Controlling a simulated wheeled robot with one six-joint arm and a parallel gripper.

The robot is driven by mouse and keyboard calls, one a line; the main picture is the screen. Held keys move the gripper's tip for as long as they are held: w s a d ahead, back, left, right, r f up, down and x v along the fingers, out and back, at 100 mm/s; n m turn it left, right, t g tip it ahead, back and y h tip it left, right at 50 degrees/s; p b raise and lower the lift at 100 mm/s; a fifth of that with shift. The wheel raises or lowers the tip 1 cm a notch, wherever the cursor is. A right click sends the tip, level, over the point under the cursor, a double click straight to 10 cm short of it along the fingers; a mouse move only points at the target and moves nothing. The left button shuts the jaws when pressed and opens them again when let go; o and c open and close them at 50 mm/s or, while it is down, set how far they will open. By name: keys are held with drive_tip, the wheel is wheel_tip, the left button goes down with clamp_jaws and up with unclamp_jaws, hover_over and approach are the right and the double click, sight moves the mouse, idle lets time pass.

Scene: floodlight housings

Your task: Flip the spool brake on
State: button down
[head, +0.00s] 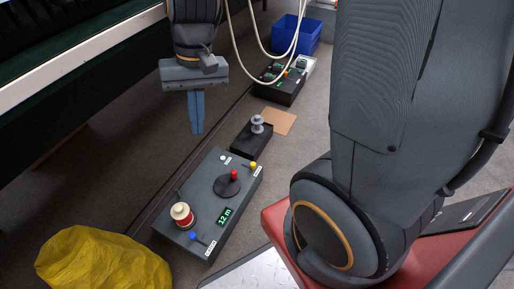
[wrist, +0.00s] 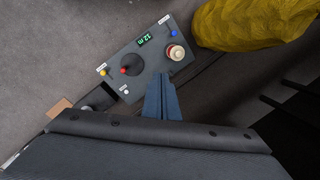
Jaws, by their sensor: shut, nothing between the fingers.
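A dark control box (head: 206,190) stands on the floor, with a display reading 12 m. It carries a blue-tipped switch (head: 193,236) at its near end, a yellow-tipped switch (head: 253,165) at its right edge and a white-tipped one (head: 222,158) at its far end. Each has a small label I cannot read, so I cannot tell which is the spool brake. A red-topped joystick (head: 234,175) and a cream-and-red knob (head: 182,214) also stand on it. My gripper (head: 197,130) is shut and empty, pointing down above the floor beyond the box. In the wrist view, its fingers (wrist: 162,102) overlap the box's edge.
A yellow cloth-like heap (head: 100,262) lies beside the box's near left. A smaller dark box with a grey knob (head: 257,124), a brown sheet (head: 279,121), another control box (head: 280,85) and a blue bin (head: 296,35) stand farther back. Pale cables hang near my arm.

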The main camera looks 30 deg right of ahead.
drive_tip(key=w+d+f+m+g+y, duration=0.1)
drive_tip(key=w+d+f+m, duration=0.35)
drive_tip(key=d, duration=0.25)
drive_tip(key=m+y, duration=0.3)
drive_tip(key=m, duration=0.2)
hover_over(253, 166)
drive_tip(key=a, duration=0.1)
wheel_tip(253, 166, down, 8)
drive_tip(key=s+d+f+m+t+y, duration=0.1)
drive_tip(key=s+d+f+m+t, duration=0.1)
drive_tip(key=d+f+m, duration=0.3)
drive_tip(key=s+d+f+m+t+y, duration=0.1)
drive_tip(key=d+f+m, duration=0.4)
drive_tip(key=d+f, duration=0.6)
drive_tip(key=shift+s+d+f+t+y, duration=0.4)
drive_tip(key=shift+t+y, duration=0.2)
drive_tip(key=shift+t, duration=0.2)
drive_tip(key=shift+a, duration=0.15)
drive_tip(key=a+r+b+x, duration=0.1)
drive_tip(key=b+x, duration=0.4)
drive_tip(key=x, duration=0.7)
drive_tip(key=shift+w+a+r+b, duration=0.2)
drive_tip(key=shift+w+a+b, duration=0.15)
drive_tip(key=shift+a, duration=0.3)
